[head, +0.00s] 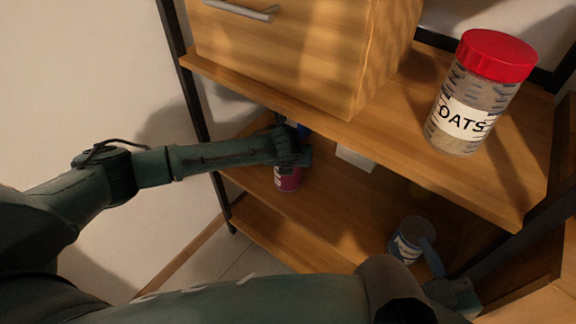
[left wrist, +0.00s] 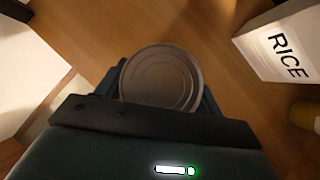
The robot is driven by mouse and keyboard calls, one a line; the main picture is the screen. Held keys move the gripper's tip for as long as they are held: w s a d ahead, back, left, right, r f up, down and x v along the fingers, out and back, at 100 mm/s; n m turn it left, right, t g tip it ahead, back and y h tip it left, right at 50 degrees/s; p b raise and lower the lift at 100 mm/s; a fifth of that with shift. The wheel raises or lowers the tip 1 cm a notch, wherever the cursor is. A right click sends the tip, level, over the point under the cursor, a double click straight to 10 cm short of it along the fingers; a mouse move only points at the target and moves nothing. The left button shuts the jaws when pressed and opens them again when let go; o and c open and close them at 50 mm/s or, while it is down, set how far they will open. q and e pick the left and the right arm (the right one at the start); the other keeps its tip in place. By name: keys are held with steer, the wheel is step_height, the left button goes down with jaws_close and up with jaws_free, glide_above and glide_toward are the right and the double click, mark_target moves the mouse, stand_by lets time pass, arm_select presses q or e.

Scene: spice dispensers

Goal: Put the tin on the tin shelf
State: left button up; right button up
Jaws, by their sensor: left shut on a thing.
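A magenta tin (head: 288,178) with a pale label stands upright on the middle shelf board (head: 330,205) in the head view. My left gripper (head: 290,150) reaches in from the left under the upper board and is shut on this tin. The left wrist view shows the tin's round grey lid (left wrist: 160,78) between the fingers, over the wooden board. A dark blue-grey can (head: 408,242) with a white label is farther right. My right gripper (head: 450,280) is close beside that can; its jaw opening is unclear.
A white rice box (head: 355,157) stands right of the magenta tin; its label shows in the left wrist view (left wrist: 285,45). A yellowish item (left wrist: 305,112) is below it there. The upper board (head: 400,160) carries a wooden drawer unit (head: 290,60) and an oats jar (head: 475,95).

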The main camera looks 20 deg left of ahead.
arm_select(q)
steer(key=shift+f, duration=0.45)
arm_select(e)
steer(key=shift+a, duration=0.1)
arm_select(q)
steer(key=o, duration=1.3)
steer(key=shift+r, duration=0.1)
steer(key=shift+s+d+r+p, duration=0.1)
steer(key=shift+s+r+p, duration=0.1)
steer(key=shift+r+p, duration=0.15)
steer(key=p+v, duration=0.2)
steer(key=v, duration=0.3)
steer(key=shift+s+r, duration=0.1)
steer(key=shift+r, duration=0.1)
steer(key=shift+s+r, duration=0.35)
steer(key=shift+r, duration=0.05)
arm_select(e)
steer(key=shift+s+d+m+g+h, duration=0.35)
steer(key=shift+s+m+g+h, duration=0.1)
steer(key=shift+g, duration=0.65)
